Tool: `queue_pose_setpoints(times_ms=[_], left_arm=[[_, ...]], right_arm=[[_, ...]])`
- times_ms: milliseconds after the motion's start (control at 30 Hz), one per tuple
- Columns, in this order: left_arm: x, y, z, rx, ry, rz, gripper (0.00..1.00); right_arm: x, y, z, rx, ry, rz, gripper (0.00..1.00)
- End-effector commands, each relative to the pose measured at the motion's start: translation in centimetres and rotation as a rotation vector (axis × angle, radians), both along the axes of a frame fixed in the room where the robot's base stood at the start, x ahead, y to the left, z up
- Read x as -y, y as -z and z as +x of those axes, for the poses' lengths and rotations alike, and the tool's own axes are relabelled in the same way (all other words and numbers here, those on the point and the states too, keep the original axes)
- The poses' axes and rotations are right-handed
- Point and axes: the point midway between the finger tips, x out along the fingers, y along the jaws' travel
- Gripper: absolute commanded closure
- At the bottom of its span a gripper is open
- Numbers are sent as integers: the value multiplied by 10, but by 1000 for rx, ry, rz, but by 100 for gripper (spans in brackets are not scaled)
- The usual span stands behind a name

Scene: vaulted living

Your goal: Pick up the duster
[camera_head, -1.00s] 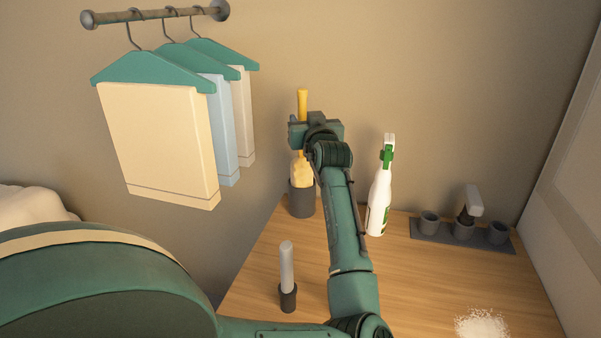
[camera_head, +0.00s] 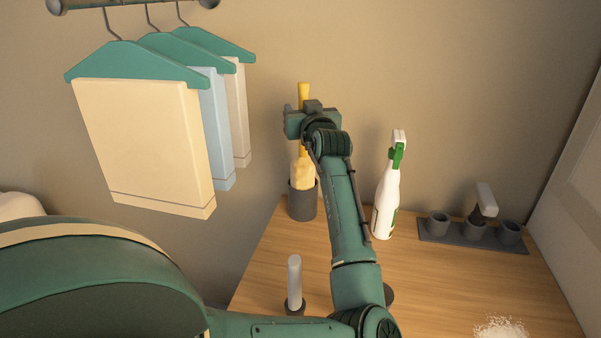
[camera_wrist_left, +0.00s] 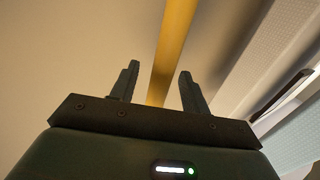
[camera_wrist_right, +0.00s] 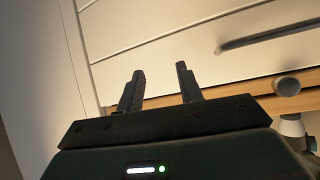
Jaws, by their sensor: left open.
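The duster (camera_head: 303,172) stands upright in a dark grey cup (camera_head: 302,205) at the back left of the wooden table, its pale fluffy head down and its yellow handle up. My left gripper (camera_head: 299,122) is at the handle, above the fluffy head, and hides part of it in the head view. In the left wrist view the yellow handle (camera_wrist_left: 170,50) runs between the two parted fingers (camera_wrist_left: 157,72), with space on both sides. My right gripper (camera_wrist_right: 160,70) is open and empty, facing a white drawer front; it is not seen in the head view.
A white spray bottle (camera_head: 387,195) stands right of the duster. A grey rack of cups (camera_head: 470,236) and white powder (camera_head: 500,328) are farther right. A grey-handled item (camera_head: 294,280) stands near the front left. Clothes hang from hangers (camera_head: 140,62) at left.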

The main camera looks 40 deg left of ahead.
Motion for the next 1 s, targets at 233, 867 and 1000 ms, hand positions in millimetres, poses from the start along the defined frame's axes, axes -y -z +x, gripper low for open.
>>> queue_pose_setpoints(times_ms=[233,867,1000], left_arm=[[0,0,0,0,0,0,61],[0,-1,0,1,0,1,100],[0,-1,0,1,0,1,100]], right_arm=[[1,-1,2,6,0,-3,64],[3,4,0,-5,2,-8,64],[3,4,0,-7,2,-8,64]])
